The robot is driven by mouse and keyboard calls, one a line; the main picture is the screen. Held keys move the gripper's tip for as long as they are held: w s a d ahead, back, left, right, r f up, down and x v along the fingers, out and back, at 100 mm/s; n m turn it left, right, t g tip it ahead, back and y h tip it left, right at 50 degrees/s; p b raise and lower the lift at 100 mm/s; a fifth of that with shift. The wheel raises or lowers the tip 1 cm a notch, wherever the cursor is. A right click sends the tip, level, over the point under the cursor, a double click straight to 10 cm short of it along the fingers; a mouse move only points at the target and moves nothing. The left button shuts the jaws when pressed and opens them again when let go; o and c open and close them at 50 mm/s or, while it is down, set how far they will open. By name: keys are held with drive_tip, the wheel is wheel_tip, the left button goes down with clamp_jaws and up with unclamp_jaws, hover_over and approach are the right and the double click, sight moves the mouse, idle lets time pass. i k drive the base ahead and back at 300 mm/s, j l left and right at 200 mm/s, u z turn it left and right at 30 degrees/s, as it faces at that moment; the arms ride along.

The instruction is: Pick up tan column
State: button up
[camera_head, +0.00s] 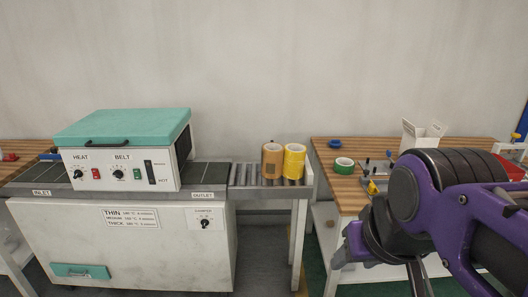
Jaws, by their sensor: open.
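The tan column (272,161) is an upright tan cylinder, like stacked tape rolls, with a hole in its top. It stands on the roller conveyor (242,175) past the outlet, at picture centre. A yellow column (294,162) of like shape stands close at its right; I cannot tell whether they touch. My purple and dark arm fills the lower right, well to the right of the tan column and apart from it. I cannot make out my gripper's fingertips; the arm's lower end runs toward the bottom edge. Nothing is seen touching the tan column.
A heat machine (122,160) with a teal lid stands left of the columns. A wooden workbench (345,200) at the right holds a green tape roll (344,165), a blue ring (335,143) and a white box (423,136). A gap separates conveyor and bench. Space above the columns is clear.

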sight(272, 156)
drive_tip(key=i+j, duration=0.2)
drive_tip(key=i, duration=0.3)
drive_tip(key=i+j, duration=0.2)
drive_tip(key=i, duration=0.3)
